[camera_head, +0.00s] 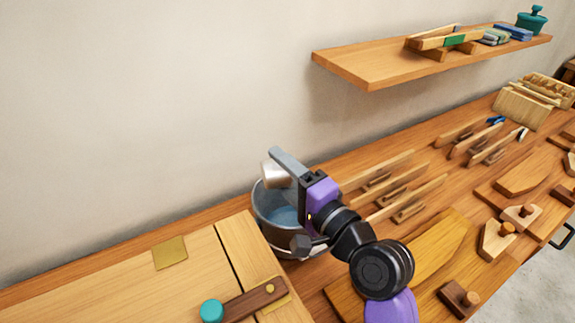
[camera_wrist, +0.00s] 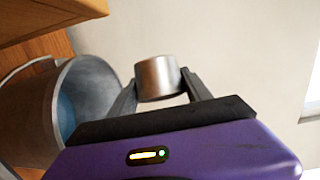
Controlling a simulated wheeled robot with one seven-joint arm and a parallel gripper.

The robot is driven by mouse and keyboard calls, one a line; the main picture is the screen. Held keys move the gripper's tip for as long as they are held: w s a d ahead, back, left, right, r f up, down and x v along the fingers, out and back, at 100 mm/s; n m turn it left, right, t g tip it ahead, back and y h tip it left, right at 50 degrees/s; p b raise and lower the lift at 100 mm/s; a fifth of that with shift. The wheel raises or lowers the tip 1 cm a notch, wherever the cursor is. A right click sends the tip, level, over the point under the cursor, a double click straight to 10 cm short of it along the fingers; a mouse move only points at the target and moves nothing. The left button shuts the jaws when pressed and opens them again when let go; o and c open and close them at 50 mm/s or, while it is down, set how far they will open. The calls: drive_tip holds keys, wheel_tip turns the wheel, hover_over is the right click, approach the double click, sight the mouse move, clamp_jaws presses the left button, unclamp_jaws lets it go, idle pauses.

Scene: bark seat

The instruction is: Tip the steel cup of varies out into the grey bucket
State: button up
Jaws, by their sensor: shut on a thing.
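The steel cup (camera_wrist: 158,78) is a small shiny cylinder between the two fingers of my gripper (camera_wrist: 160,92) in the wrist view. In the head view the cup (camera_head: 272,173) shows above the left rim of the grey bucket, partly behind a finger of my gripper (camera_head: 284,172). My gripper is shut on the cup. The cup looks tilted; its opening and contents are hidden. The grey bucket (camera_head: 262,217) stands on the bench by the wall, with a blue inside; it also shows at the left of the wrist view (camera_wrist: 95,95). I cannot see any varies in it.
A wooden chest (camera_head: 130,275) with a teal knob is left of the bucket. Wooden racks (camera_head: 385,182) and a wooden board (camera_head: 440,250) lie to the right. A wall shelf (camera_head: 365,68) hangs above at the right. The wall is close behind the bucket.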

sight(269, 167)
drive_tip(key=n, duration=0.2)
drive_tip(key=n+h+p, duration=0.1)
drive_tip(key=shift+s+a+r+g, duration=0.15)
drive_tip(key=shift+a+r+g, duration=0.15)
drive_tip(key=shift+r+g, duration=0.1)
drive_tip(key=n, duration=0.1)
drive_tip(key=n+h+p, duration=0.1)
drive_tip(key=a+n, duration=0.1)
drive_tip(key=shift+s+a+r+n+g+h, duration=0.1)
drive_tip(key=shift+s+r+n+g+h, duration=0.2)
drive_tip(key=shift+r, duration=0.1)
drive_tip(key=shift+s+a+r+n+h+p, duration=0.1)
drive_tip(key=shift+a+n+h+p, duration=0.15)
drive_tip(key=shift+n, duration=0.3)
drive_tip(key=shift+a+n+h+p, duration=0.15)
drive_tip(key=shift+n+h+p, duration=0.15)
drive_tip(key=shift+n, duration=0.25)
drive_tip(key=shift+r+n+h+p, duration=0.2)
drive_tip(key=shift+n+h+p, duration=0.15)
drive_tip(key=shift+n+p, duration=0.25)
drive_tip(key=shift+d+r+n+h+p, duration=0.1)
drive_tip(key=shift+r+n+h+p, duration=0.1)
drive_tip(key=shift+n+h+p, duration=0.45)
drive_tip(key=shift+n+t+h+p, duration=0.4)
drive_tip(key=shift+n+h+p, duration=0.15)
drive_tip(key=shift+n+p, duration=0.45)
